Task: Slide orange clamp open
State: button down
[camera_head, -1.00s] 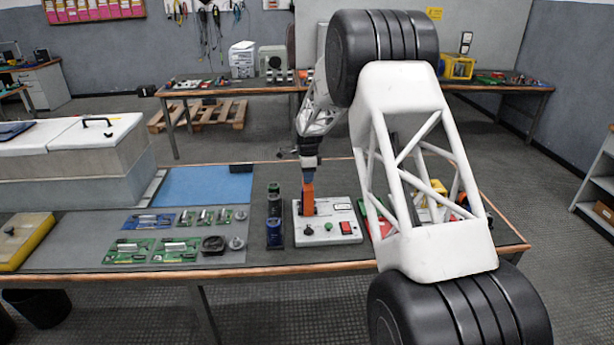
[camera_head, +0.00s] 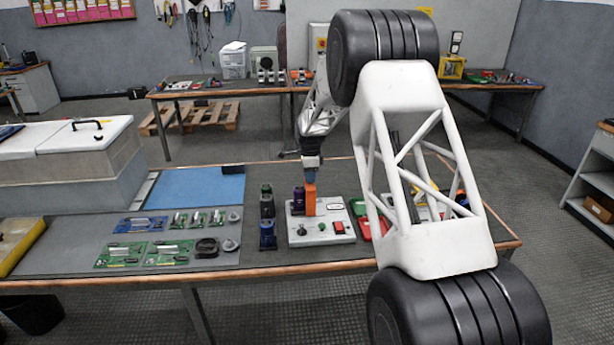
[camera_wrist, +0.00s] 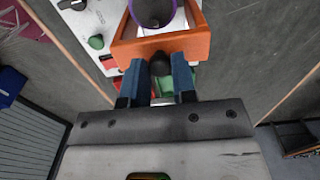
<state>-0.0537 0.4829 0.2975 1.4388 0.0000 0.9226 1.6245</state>
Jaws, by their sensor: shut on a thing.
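The orange clamp (camera_head: 310,201) stands on the white control box (camera_head: 340,232), just right of a dark purple cylinder (camera_head: 298,203). In the wrist view the clamp (camera_wrist: 128,51) is an orange frame with a dark round knob (camera_wrist: 160,64) on its near side. The purple cylinder (camera_wrist: 152,10) shows at the top, by the frame's inner opening; how much the frame still surrounds it I cannot tell. My gripper (camera_wrist: 160,75) has its blue fingers shut on the knob, one on each side. In the head view my gripper (camera_head: 310,178) is directly above the clamp.
The control box carries a red switch (camera_head: 339,227) and a green button (camera_head: 321,227). Green circuit boards (camera_head: 168,252) lie further left. Red and green bins (camera_head: 361,228) are at the right, partly behind my arm.

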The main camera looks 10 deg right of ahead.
jog(key=shift+d, duration=1.45)
jog(key=c, duration=1.1)
grip_release()
jog(key=shift+r, duration=0.1)
jog(key=shift+r, duration=3.4)
